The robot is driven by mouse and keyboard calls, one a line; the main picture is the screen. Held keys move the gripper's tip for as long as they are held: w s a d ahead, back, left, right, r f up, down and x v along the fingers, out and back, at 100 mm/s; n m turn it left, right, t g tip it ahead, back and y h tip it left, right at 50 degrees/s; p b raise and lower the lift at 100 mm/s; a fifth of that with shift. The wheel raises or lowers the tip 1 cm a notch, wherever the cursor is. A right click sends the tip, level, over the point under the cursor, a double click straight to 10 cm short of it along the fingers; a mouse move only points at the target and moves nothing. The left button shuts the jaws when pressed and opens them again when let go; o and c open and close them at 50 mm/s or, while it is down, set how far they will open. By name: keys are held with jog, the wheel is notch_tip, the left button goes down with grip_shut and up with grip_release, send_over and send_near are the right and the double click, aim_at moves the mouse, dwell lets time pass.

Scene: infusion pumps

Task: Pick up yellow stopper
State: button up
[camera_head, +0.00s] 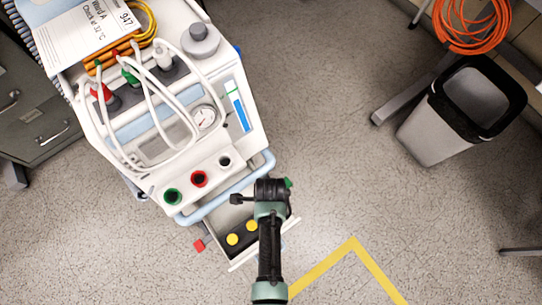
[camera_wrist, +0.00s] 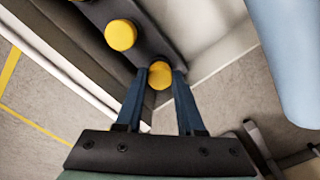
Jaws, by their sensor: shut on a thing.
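In the wrist view my gripper (camera_wrist: 160,78) has its two blue fingers closed around a round yellow stopper (camera_wrist: 159,74) at the end of a dark strip. The stopper still appears seated at the strip, and its lower part is hidden. A second yellow stopper (camera_wrist: 121,35) sits beside it on the strip, and the edge of another shows at the top. In the head view two yellow stoppers (camera_head: 232,239) and (camera_head: 251,225) show in the open drawer at the cart's front. My arm covers the drawer's right end there, and my fingertips are hidden.
The white pump cart (camera_head: 150,185) carries hoses, a gauge and a pale blue rail (camera_head: 225,203) just above the drawer (camera_head: 236,226). A red block (camera_head: 199,245) lies left of the drawer. A grey bin (camera_head: 435,130) stands at right. Open floor lies between.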

grip_shut()
notch_tip(320, 180, up, 10)
jog(key=p, duration=0.4)
jog(key=shift+p, duration=0.4)
